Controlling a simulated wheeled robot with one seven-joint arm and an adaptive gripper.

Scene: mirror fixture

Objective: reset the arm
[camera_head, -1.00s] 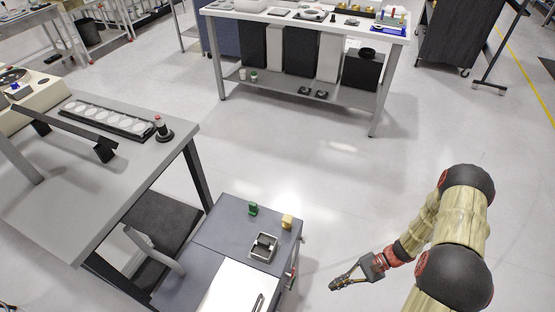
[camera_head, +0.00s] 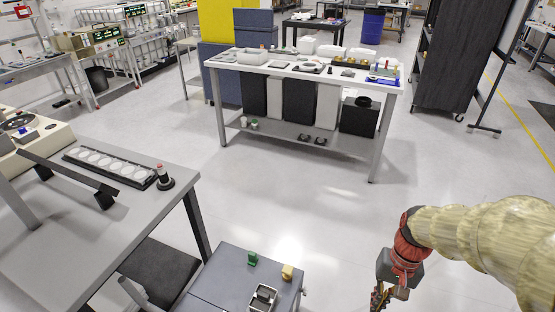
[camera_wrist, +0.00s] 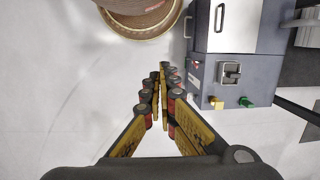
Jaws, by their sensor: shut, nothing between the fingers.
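My gripper (camera_head: 378,298) hangs at the lower right of the head view, over open floor to the right of the small grey cabinet. Its fingertips are partly cut off by the bottom edge there. In the wrist view my gripper (camera_wrist: 166,72) points away from the camera with its fingers together and nothing between them. It is apart from the cabinet (camera_wrist: 250,75) and touches nothing.
A grey table (camera_head: 100,225) stands left. A white workbench (camera_head: 300,68) stands further back. The floor between is clear.

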